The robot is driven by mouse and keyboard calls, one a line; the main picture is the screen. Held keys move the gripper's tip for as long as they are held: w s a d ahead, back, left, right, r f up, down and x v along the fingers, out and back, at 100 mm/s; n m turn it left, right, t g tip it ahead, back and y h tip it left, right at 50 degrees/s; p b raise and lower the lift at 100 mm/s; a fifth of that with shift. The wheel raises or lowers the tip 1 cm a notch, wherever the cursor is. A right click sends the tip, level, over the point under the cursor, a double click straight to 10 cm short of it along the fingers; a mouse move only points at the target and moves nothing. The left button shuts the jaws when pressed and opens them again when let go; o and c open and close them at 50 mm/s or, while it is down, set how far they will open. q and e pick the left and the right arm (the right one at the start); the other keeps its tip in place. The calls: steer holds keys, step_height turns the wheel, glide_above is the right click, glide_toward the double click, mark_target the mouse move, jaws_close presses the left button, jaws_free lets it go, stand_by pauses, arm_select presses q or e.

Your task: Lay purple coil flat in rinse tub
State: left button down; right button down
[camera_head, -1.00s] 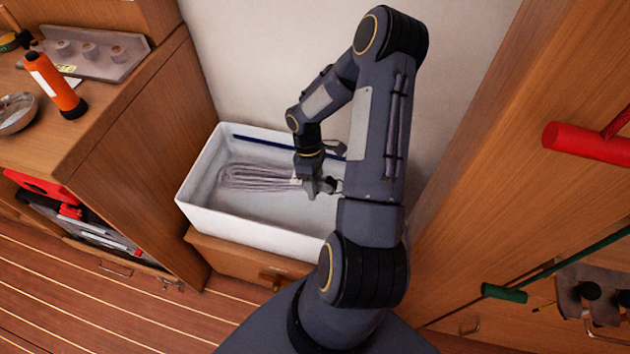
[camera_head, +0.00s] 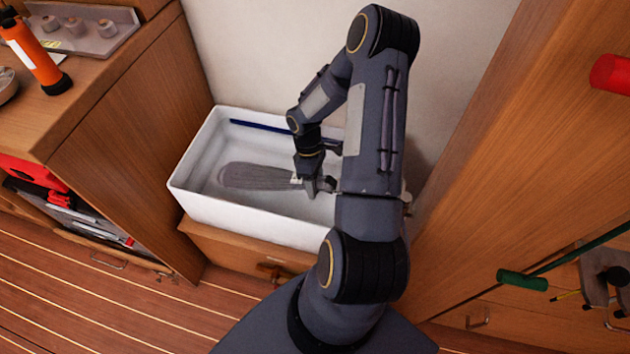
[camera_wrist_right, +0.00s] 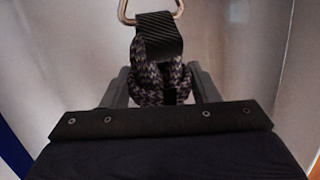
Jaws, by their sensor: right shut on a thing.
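The purple coil (camera_head: 258,177), greyish purple here, lies lengthwise in the white rinse tub (camera_head: 235,217), its long loops close together. I cannot tell whether all of it touches the tub's floor. My right gripper (camera_head: 320,187) is inside the tub at the coil's right end and is shut on it. In the right wrist view, the gripper (camera_wrist_right: 160,92) has its fingers on both sides of the braided coil (camera_wrist_right: 147,83). A black strap (camera_wrist_right: 158,38) with a metal clip (camera_wrist_right: 150,10) is around the coil. My left gripper is not in view.
A dark blue bar (camera_head: 262,126) runs along the tub's back inside wall. A wooden cabinet with an orange flashlight (camera_head: 33,55) on top stands at the left, and a wooden panel (camera_head: 500,150) at the right.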

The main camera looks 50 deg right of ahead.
steer(key=shift+c, duration=2.2)
jaws_free()
